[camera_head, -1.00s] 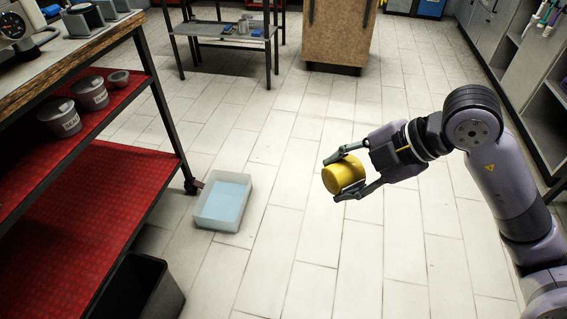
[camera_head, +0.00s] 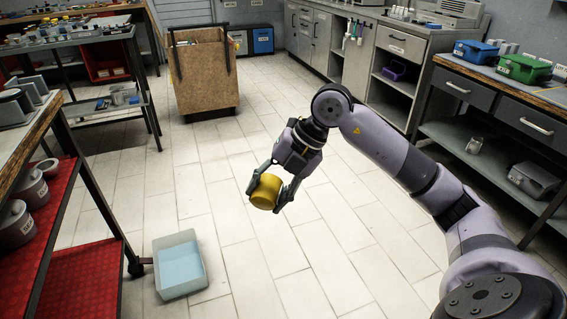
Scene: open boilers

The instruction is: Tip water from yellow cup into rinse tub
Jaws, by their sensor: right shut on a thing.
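My right gripper (camera_head: 268,191) is shut on a yellow cup (camera_head: 265,191), with a finger on either side of it. The cup is held in the air over the tiled floor and looks tilted. Its opening and any water inside do not show. The rinse tub (camera_head: 203,265), a pale, open rectangular box with light blue inside, stands on the floor at the lower left. In the picture the cup is up and to the right of the tub, apart from it. My left gripper is out of view.
A red-shelved workbench (camera_head: 80,280) with grey pots stands left of the tub. A drawer bench (camera_head: 505,115) with blue and green boxes is on the right. The floor around the tub's right side is clear.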

